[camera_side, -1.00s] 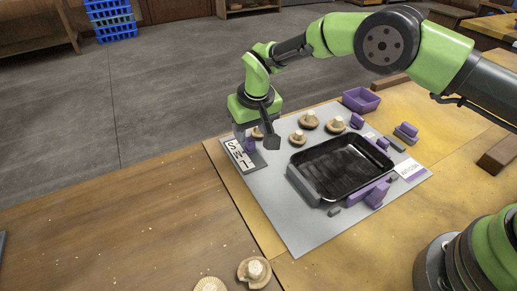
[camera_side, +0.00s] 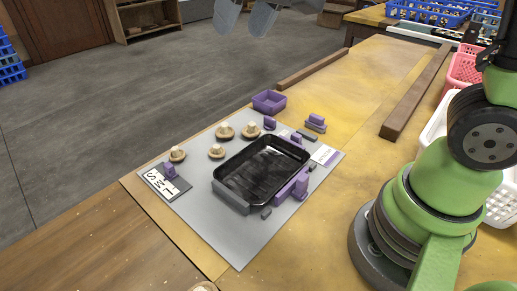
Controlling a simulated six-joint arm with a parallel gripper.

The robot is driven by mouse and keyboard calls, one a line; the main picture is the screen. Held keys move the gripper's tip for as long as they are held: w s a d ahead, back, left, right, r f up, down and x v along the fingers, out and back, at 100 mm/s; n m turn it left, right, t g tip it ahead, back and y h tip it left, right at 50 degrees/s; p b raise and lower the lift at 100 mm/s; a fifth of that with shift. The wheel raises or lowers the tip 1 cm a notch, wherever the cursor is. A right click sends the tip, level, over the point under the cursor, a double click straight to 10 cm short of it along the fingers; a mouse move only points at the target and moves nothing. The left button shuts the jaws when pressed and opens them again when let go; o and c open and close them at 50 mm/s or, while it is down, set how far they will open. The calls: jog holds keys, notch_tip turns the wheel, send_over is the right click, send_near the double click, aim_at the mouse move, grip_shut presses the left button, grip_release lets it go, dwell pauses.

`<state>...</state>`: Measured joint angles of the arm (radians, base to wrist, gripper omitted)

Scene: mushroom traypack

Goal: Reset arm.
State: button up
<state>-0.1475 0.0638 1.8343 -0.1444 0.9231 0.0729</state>
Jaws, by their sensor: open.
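My gripper (camera_side: 245,25) shows only as two grey fingertips at the top edge, spread apart with nothing between them. It hangs high, clear of the work. The rest of the gripper is out of frame. A black tray (camera_side: 228,182) lies empty on the grey board (camera_side: 240,244). Several pale mushrooms stand on the board behind and left of the tray, among them one mushroom (camera_side: 217,152) near its left corner and another mushroom (camera_side: 177,154) beside the lettered plate (camera_side: 156,185).
Purple blocks (camera_side: 301,186) flank the tray, and a purple bin (camera_side: 269,102) stands at the board's far corner. Wooden bars (camera_side: 417,95) lie on the yellow table behind. Pink (camera_side: 464,70) and white baskets stand at the right.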

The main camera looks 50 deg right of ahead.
jog(key=s+d+m+t, duration=0.1)
jog(key=s+d+t, duration=0.1)
jog(key=s, duration=1.4)
jog(key=shift+s+d+f, duration=0.2)
jog(key=shift+s+d, duration=0.05)
jog(key=shift+d, duration=0.3)
